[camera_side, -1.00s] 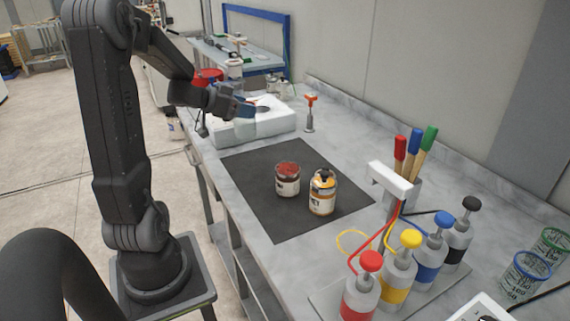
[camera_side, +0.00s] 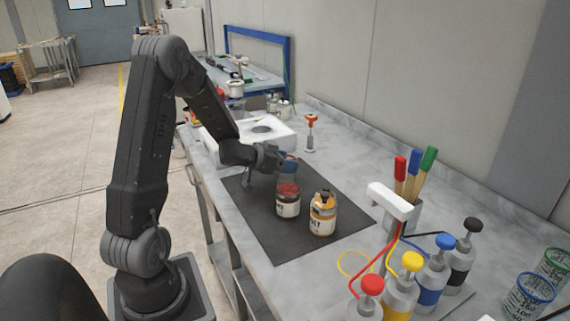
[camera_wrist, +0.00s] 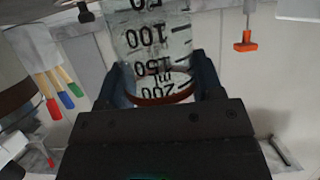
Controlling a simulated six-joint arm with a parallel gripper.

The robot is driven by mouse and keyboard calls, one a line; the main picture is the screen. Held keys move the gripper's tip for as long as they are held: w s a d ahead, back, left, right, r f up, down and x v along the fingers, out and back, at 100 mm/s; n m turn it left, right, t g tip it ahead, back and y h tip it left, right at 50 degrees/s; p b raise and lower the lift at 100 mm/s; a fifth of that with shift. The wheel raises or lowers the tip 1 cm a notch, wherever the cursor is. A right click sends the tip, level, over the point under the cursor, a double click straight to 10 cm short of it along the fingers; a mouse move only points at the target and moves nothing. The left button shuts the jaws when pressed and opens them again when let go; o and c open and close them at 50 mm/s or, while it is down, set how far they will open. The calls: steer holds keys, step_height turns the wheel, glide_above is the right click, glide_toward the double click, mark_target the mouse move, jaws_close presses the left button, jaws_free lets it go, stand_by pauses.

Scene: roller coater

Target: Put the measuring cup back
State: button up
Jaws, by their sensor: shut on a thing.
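The measuring cup (camera_wrist: 155,50) is clear with black ml marks and a reddish rim, and fills the space between my fingers in the wrist view. My gripper (camera_wrist: 157,78) is shut on it near the rim. In the side view my gripper (camera_side: 288,162) is above the dark mat (camera_side: 270,245), just over the red-topped jar (camera_side: 288,204). The cup is small and hard to make out there. Two other clear measuring cups, one blue-rimmed (camera_side: 527,298) and one green-rimmed (camera_side: 554,266), stand at the right edge.
A yellow-topped jar (camera_side: 323,216) stands beside the red-topped jar. Pump bottles (camera_side: 434,268) and a holder with coloured brushes (camera_side: 417,215) stand to the right. A white block-like unit (camera_side: 262,131) and an orange-topped tool (camera_side: 310,130) are behind. The mat's near part is clear.

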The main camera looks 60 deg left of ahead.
steer(key=shift+f, duration=0.3)
steer(key=shift+f, duration=0.1)
steer(key=o, duration=0.9)
steer(key=shift+o, duration=0.2)
